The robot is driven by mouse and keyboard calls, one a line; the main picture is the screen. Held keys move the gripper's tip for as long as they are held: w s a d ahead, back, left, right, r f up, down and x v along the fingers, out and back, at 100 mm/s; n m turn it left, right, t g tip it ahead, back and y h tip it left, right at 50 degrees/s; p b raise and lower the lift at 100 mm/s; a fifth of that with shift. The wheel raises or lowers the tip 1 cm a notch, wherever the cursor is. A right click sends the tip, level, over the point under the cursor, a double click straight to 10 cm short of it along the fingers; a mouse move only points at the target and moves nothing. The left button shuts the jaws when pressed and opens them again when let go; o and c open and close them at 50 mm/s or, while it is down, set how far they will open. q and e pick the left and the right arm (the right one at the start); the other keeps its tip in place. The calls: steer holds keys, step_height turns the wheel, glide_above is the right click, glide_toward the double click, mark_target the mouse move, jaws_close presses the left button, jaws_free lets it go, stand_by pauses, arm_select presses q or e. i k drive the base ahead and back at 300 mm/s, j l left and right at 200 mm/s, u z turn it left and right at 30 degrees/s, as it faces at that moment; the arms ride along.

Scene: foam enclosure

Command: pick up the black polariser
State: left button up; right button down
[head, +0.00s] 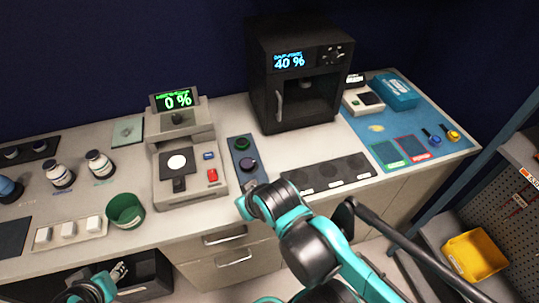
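A dark, almost black round piece (248,165), which looks like the black polariser, sits on a narrow blue-grey tray (234,172) in the middle of the counter. A green round piece (242,144) sits just behind it on the same tray. My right gripper (243,204) is at the front end of this tray, in front of the dark piece and apart from it. Its fingers are too small to judge. My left gripper (120,270) is low at the left, in front of the counter and far from the tray; its opening is unclear.
A grey instrument (190,140) reading 0 % stands left of the tray. A black oven-like box (300,90) reading 40 % stands behind right. A black mat (350,170) lies to the right. A green cup (125,210), bottles and white blocks occupy the left.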

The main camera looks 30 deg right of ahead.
mark_target(247, 164)
steer(key=z, duration=0.95)
steer(key=i+l+u, duration=0.4)
steer(key=i+l, duration=0.05)
steer(key=l, duration=0.1)
